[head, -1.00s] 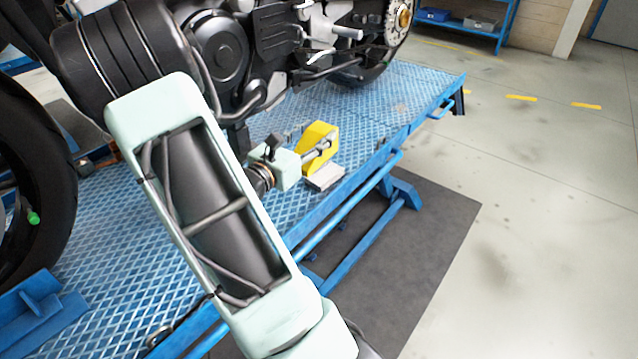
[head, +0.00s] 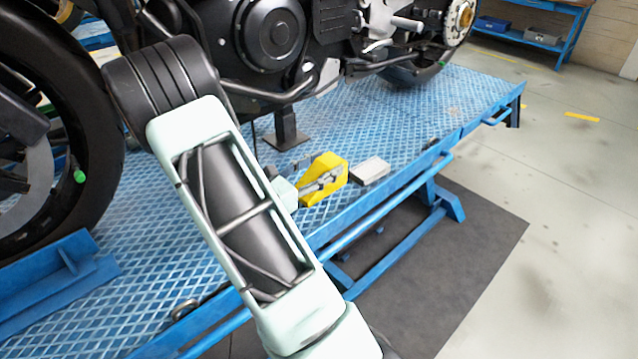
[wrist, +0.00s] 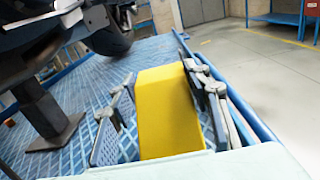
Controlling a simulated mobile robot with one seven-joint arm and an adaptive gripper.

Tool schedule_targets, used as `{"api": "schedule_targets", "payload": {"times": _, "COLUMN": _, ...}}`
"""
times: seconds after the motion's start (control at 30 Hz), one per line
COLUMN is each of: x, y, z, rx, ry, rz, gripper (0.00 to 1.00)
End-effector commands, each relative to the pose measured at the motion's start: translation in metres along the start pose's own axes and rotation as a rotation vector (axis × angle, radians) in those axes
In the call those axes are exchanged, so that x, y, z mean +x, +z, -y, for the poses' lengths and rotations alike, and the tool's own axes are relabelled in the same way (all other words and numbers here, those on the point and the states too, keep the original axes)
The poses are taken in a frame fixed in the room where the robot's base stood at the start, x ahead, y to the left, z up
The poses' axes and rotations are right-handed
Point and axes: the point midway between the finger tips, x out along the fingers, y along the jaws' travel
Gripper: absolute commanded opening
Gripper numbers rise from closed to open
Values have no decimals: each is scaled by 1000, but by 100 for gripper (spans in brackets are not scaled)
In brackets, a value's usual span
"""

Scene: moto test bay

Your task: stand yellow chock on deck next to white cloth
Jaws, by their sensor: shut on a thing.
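The yellow chock (head: 331,172) is a wedge-shaped block, just left of the white cloth (head: 370,170) in the head view, with a narrow gap between them in the picture. The cloth is a small flat folded pad on the blue deck (head: 400,110), near its front edge. My gripper (head: 320,181) is shut on the chock, with a finger on either side of it in the wrist view (wrist: 165,100). The chock (wrist: 168,112) fills the space between the fingers there. I cannot tell whether its underside touches the deck. The cloth is not visible in the wrist view.
A motorcycle (head: 290,40) stands over the deck behind the chock, with a dark stand foot (head: 285,138) nearby. A blue wheel bracket (head: 50,265) is at the left. A blue shelf (head: 535,35) stands far back.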

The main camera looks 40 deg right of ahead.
Motion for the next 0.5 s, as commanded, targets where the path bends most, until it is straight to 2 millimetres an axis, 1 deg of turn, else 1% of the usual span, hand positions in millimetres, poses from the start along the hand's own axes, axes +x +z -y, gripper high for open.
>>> {"api": "schedule_targets", "payload": {"times": 0.17, "x": -7, "y": -11, "z": -5, "rx": 1, "ry": 1, "rz": 1, "gripper": 7}}
{"api": "schedule_targets", "payload": {"times": 0.2, "x": -10, "y": -16, "z": -5, "rx": -1, "ry": 1, "rz": 1, "gripper": 7}}
{"api": "schedule_targets", "payload": {"times": 0.33, "x": -8, "y": -37, "z": -4, "rx": -2, "ry": -1, "rz": 3, "gripper": 7}}
{"api": "schedule_targets", "payload": {"times": 0.4, "x": -8, "y": -41, "z": -4, "rx": 1, "ry": -1, "rz": 3, "gripper": 7}}
{"api": "schedule_targets", "payload": {"times": 0.5, "x": -8, "y": -40, "z": -5, "rx": 3, "ry": -1, "rz": 3, "gripper": 7}}
